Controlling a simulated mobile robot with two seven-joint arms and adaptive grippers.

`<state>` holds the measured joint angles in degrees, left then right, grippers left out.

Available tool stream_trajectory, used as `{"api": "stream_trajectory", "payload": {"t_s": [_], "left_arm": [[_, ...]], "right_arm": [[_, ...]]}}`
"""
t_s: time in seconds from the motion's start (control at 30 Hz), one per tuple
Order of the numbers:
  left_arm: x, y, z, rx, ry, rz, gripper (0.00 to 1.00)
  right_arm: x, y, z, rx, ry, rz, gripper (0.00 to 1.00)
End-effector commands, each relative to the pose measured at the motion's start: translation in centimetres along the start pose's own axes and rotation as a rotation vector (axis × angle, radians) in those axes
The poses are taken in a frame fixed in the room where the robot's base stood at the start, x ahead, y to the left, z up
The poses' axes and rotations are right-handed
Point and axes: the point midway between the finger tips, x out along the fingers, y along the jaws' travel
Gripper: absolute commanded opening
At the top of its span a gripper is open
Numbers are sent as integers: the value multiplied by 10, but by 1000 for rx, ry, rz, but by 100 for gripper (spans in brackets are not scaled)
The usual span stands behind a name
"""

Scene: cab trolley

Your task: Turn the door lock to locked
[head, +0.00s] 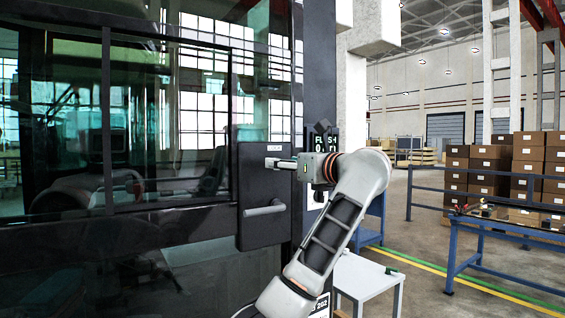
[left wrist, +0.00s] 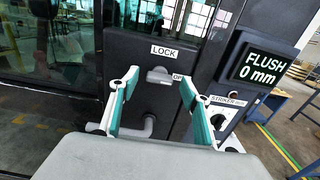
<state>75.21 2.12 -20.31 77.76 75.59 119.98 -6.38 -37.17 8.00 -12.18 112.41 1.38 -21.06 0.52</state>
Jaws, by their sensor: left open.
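The door lock is a small grey turn knob (left wrist: 160,76) on the dark lock housing (head: 258,182) of the glazed cab door. In the left wrist view it lies roughly level, below a LOCK label (left wrist: 165,50) and beside a partly hidden label reading "OP". My left gripper (left wrist: 158,83) is open, with its teal-padded fingers to the left and right of the knob; contact cannot be told. In the head view my left gripper (head: 271,163) points left at the housing, and I cannot make out the knob there. My right gripper is not in view.
A grey door handle (head: 265,208) sticks out below the lock. Right of the door are a display (left wrist: 262,64) reading "FLUSH 0 mm" and a striker knob (left wrist: 217,121). A pale table (head: 368,275) stands below my arm. Blue railings and stacked boxes (head: 490,165) are farther right.

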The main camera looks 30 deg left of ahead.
Motion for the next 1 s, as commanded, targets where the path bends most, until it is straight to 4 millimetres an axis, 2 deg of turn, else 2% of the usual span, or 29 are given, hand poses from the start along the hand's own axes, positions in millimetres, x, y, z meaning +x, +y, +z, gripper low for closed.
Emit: {"api": "stream_trajectory", "payload": {"t_s": [0.17, 0.47, 0.6, 1.0], "left_arm": [[14, 1, 1, 0, -2, 1, 47], [16, 0, 0, 0, -1, 0, 47], [16, 0, 0, 0, -1, 0, 11], [16, 0, 0, -38, -1, 0, 9]], "right_arm": [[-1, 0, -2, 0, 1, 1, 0], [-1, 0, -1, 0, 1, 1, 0], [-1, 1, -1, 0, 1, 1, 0], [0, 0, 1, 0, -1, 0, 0]]}}
